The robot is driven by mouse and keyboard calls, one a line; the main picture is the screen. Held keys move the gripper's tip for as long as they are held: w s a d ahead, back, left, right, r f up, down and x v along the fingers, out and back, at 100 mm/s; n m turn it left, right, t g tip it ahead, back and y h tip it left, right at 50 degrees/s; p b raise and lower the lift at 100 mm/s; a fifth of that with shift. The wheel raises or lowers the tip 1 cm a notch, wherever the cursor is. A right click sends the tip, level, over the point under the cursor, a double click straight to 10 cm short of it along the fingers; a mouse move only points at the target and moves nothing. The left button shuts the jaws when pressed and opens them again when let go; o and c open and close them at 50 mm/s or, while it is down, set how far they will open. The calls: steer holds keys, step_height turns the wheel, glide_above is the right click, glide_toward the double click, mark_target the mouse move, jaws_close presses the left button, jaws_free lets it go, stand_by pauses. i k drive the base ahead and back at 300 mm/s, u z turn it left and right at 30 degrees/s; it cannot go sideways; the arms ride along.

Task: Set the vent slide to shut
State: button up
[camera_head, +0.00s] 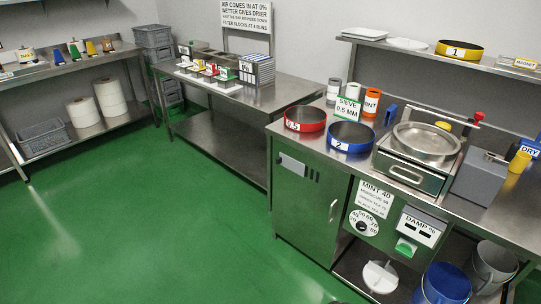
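A grey metal cabinet (291,208) stands under the left end of the right-hand steel bench. High on its front is a pale flat plate (292,165), which looks like the vent slide. Small dark slots (314,177) show just to the right of the plate, seemingly uncovered. I cannot tell whether more slots lie behind it. A vertical handle (333,210) is on the cabinet front at the right. My gripper is not in view.
Right of the cabinet are a dial (364,223) and a damp display (419,226) with a green part below. Sieve rings (305,119) and a machine with a round pan (426,141) stand on the bench. The green floor (180,215) before the cabinet is clear.

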mark_target(296, 167)
steer(key=u, duration=0.1)
steer(key=i, duration=0.7)
steer(key=u, duration=0.45)
steer(key=k, duration=0.2)
steer(key=u, duration=2.8)
steer(key=k, duration=0.4)
